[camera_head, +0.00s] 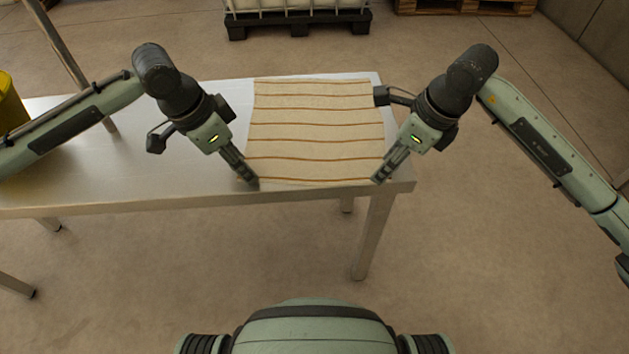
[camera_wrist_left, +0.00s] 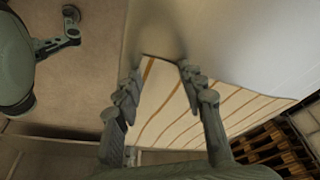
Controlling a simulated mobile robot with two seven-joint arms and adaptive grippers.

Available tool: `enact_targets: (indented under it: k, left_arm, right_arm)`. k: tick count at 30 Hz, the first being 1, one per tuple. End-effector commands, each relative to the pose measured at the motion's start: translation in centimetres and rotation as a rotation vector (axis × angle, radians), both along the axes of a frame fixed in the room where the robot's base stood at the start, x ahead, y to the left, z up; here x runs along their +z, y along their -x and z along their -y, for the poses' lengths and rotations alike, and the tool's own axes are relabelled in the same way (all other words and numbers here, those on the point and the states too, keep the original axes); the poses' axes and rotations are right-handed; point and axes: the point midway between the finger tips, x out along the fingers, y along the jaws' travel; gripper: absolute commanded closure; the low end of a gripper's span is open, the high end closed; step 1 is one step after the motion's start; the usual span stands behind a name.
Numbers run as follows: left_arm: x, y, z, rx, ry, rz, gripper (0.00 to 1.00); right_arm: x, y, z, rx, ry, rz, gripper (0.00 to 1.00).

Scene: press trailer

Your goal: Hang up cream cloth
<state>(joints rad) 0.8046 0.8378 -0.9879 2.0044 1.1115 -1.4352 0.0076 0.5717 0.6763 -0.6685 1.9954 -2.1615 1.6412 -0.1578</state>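The cream cloth (camera_head: 315,130) with brown-orange stripes lies flat on the metal table (camera_head: 60,190), at its right end. Its near edge runs along the table's front edge. My left gripper (camera_head: 250,181) is at the cloth's near left corner. In the left wrist view, its two fingers (camera_wrist_left: 160,80) stand apart, with the corner of the cloth (camera_wrist_left: 165,100) showing between them. My right gripper (camera_head: 378,178) is at the cloth's near right corner, pointing down. Its fingers are too small to tell whether they are open or closed on the cloth.
The table's left part is bare. A yellow bin (camera_head: 10,105) stands at the left edge. A dark pallet with a caged tank (camera_head: 298,22) and a wooden pallet (camera_head: 465,6) are behind the table. The floor to the right is clear.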

Motion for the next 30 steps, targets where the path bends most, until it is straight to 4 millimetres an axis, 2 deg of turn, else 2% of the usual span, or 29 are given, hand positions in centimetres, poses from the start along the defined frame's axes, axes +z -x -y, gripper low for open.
enact_targets:
  k: [7,26,30]
  left_arm:
    - [-0.18,0.03,-0.01,0.0,-0.001,-0.002,0.6]
    - [-0.44,0.02,-0.1,0.001,-0.004,-0.003,0.99]
    - [-0.5,0.0,-0.14,0.002,-0.005,-0.003,1.0]
  right_arm:
    - [-0.2,0.06,0.05,-0.001,0.002,-0.003,0.61]
    - [-0.49,0.04,0.13,-0.002,0.005,-0.005,1.0]
    - [-0.56,0.04,0.18,-0.003,0.007,-0.006,1.0]
